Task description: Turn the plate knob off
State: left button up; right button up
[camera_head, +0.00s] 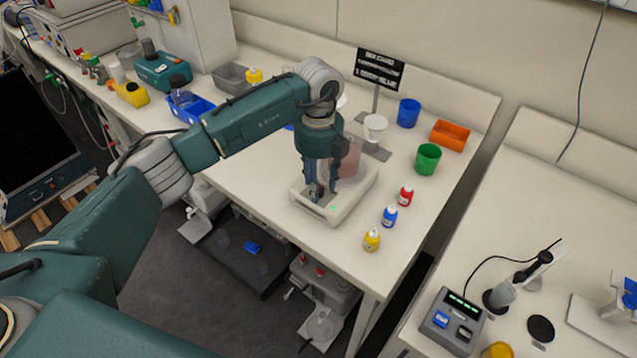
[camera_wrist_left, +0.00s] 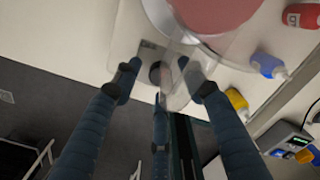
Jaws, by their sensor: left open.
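The white stirring plate (camera_head: 345,204) stands near the front edge of the table, with a small green light lit on its front. A clear beaker with reddish liquid (camera_head: 349,168) stands on it; it also shows in the left wrist view (camera_wrist_left: 215,14). My left gripper (camera_head: 319,192) points down at the plate's front part, beside the beaker. In the left wrist view the open fingers (camera_wrist_left: 160,75) are on both sides of the dark round plate knob (camera_wrist_left: 155,73). I cannot tell whether they touch it. In the head view the gripper hides the knob. My right gripper is not in view.
Red (camera_head: 405,195), blue (camera_head: 389,216) and yellow (camera_head: 371,240) bottles stand right of the plate. Behind are a green cup (camera_head: 427,159), a blue cup (camera_head: 408,113), an orange bin (camera_head: 450,135) and a black sign (camera_head: 379,68). The table's front edge is close.

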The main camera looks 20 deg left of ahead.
aim_at(319, 189)
pick_arm(q)
notch_tip(319, 189, up, 12)
jog(key=shift+f, duration=0.25)
jog(key=shift+d, duration=0.1)
